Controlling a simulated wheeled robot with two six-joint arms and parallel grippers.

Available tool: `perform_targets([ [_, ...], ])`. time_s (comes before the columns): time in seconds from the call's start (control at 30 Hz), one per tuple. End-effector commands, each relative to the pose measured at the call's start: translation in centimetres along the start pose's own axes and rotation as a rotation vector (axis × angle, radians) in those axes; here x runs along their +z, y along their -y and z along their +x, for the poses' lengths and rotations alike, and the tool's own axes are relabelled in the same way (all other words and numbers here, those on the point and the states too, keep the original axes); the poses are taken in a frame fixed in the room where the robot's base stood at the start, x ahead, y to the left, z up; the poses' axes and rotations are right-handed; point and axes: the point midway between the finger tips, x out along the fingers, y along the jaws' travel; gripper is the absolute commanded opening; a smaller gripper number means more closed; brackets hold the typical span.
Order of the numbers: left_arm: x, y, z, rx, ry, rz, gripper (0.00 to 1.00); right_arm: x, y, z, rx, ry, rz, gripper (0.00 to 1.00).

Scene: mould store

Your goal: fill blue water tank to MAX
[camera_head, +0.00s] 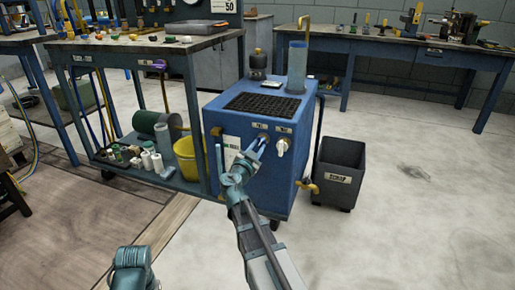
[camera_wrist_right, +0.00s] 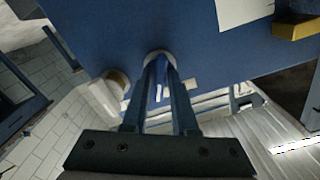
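The blue water tank (camera_head: 232,177) is a boxy unit on castors with a black grille on top. A clear bluish cylinder (camera_head: 297,66) stands at its back, beside a bent yellow pipe. I cannot read a MAX mark or a water level. On the front are two small labelled taps. My right gripper (camera_head: 257,147) is at the left one, fingers close together on either side of a blue tap handle (camera_wrist_right: 161,88), which they partly hide. The white tap (camera_head: 282,146) beside it is free. My left gripper is out of view; only part of that arm shows.
A black scrap bin (camera_head: 339,172) stands right of the tank, near a yellow drain tap (camera_head: 307,186). A blue trolley (camera_head: 165,177) with a yellow bucket (camera_head: 188,158) stands to the left. A workbench (camera_head: 400,47) is behind. The floor at the right is clear.

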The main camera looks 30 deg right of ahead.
Motion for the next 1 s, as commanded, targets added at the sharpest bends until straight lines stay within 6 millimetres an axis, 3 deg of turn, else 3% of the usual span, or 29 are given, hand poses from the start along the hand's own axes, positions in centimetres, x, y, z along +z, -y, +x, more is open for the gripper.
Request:
perform_targets([
  [0.03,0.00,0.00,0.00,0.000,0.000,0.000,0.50,0.01,0.01,-0.01,0.000,0.000,0.000,0.16],
  [0.13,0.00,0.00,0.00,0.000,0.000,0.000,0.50,0.01,0.01,-0.01,0.000,0.000,0.000,0.00],
  [0.43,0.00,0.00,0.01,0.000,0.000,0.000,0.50,0.01,0.00,-0.03,0.000,0.000,-0.033,0.00],
  [0.8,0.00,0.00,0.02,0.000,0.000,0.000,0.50,-0.03,-0.08,0.00,0.001,-0.001,-0.410,0.00],
  [1.0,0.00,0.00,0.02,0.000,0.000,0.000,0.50,-0.04,-0.09,0.01,0.001,-0.001,-0.488,0.00],
])
